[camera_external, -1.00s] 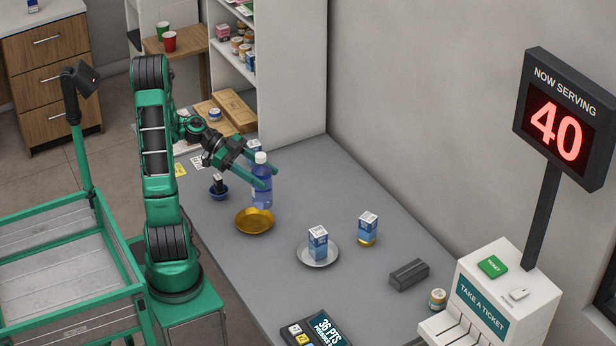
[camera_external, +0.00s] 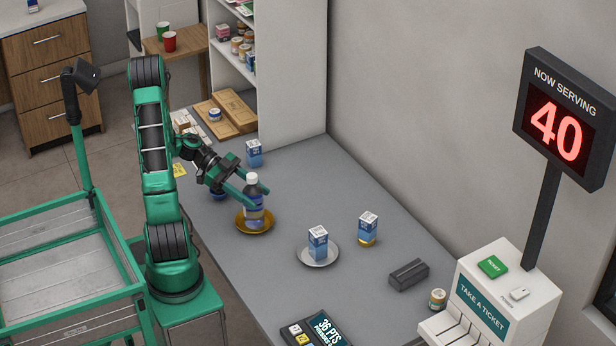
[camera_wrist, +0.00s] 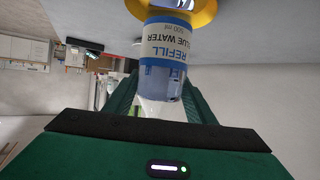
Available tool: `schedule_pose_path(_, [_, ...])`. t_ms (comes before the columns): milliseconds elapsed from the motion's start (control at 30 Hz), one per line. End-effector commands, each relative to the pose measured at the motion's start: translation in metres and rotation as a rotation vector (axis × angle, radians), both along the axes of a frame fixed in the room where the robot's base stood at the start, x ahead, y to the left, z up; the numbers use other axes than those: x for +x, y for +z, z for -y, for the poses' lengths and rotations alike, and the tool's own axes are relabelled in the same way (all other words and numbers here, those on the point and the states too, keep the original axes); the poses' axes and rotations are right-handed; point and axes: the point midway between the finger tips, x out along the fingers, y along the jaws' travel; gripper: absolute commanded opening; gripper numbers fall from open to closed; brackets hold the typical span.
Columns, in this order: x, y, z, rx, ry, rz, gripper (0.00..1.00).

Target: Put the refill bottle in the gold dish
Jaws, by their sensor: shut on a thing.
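The refill bottle (camera_external: 254,202), blue with a white cap, is upright between the fingers of my gripper (camera_external: 247,197). My gripper is shut on it. The bottle stands over the gold dish (camera_external: 243,227), with its lower end at or just above the dish's inside; I cannot tell whether it touches. In the wrist view, the bottle (camera_wrist: 165,60) shows its label "REFILL BLUE WATER", and the rim of the gold dish (camera_wrist: 205,12) shows beyond its base.
A blue-and-white carton (camera_external: 318,243) stands on a silver plate (camera_external: 318,263). Another carton (camera_external: 368,227) is to its right, and one (camera_external: 254,153) is behind my gripper. A dark bowl (camera_external: 217,195) is partly hidden by my gripper. A grey block (camera_external: 409,275) lies near the right edge.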

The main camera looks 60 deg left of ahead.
Motion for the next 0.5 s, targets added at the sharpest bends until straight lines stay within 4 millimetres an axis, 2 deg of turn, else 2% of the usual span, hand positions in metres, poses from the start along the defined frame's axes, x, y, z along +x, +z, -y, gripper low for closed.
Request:
schedule_pose_path(300, [0.0002,-0.0012,0.0003,-0.001,0.000,0.001,0.10])
schedule_pose_path(333, [0.0000,-0.0014,0.0000,0.000,0.000,-0.001,0.57])
schedule_pose_path(400, [0.0000,-0.0013,0.0000,0.000,0.000,-0.001,0.69])
schedule_pose_path(500, [0.0001,-0.0012,0.0000,0.000,0.000,-0.001,0.69])
